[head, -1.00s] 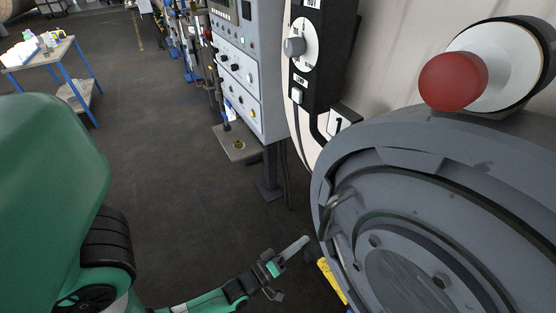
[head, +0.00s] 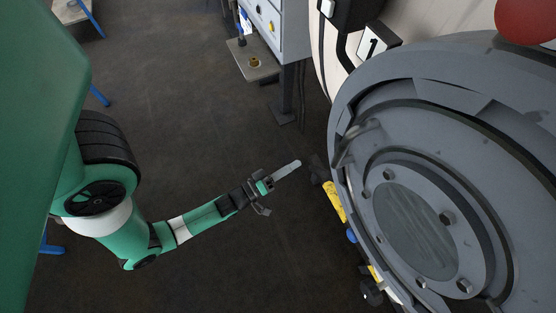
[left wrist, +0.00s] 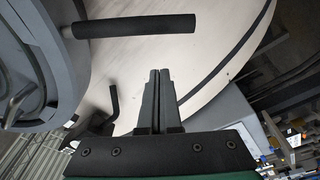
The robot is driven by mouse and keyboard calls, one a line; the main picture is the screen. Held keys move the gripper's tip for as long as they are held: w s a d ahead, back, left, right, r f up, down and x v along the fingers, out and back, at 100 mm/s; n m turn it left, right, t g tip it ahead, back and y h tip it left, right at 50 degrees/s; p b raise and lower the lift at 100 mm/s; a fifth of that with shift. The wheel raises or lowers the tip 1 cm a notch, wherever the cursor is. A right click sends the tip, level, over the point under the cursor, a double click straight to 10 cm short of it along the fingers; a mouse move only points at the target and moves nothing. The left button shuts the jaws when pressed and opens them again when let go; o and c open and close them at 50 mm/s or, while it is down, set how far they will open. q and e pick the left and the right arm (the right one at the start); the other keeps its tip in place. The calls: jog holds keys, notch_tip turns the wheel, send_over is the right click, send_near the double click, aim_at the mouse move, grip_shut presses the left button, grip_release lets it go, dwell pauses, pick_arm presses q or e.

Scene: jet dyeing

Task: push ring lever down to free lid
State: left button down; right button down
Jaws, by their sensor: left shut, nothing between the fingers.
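The round grey lid (head: 480,220) with its bolted centre disc fills the right of the head view, inside a thick grey ring (head: 370,90). A bar with a black cylindrical grip, seemingly the ring lever (left wrist: 135,26), sticks out from the ring's side in the left wrist view. In the head view a dark grip (head: 318,168) shows at the ring's left edge, perhaps the same lever. My left gripper (head: 297,164) is shut and empty, just left of that grip. Its closed fingers (left wrist: 159,74) point towards the grip in the wrist view, with a visible gap. My right gripper is out of view.
A yellow part (head: 335,201) sits below the dark grip, beside the ring. A curved metal handle (head: 350,143) is on the lid's left side. A grey control cabinet (head: 277,25) stands behind. The floor (head: 200,130) around my left arm is clear.

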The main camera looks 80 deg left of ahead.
pick_arm(q)
jog(key=v, duration=0.3)
jog(key=shift+s+a+r, duration=0.1)
jog(key=shift+s, duration=0.1)
dwell(0.4)
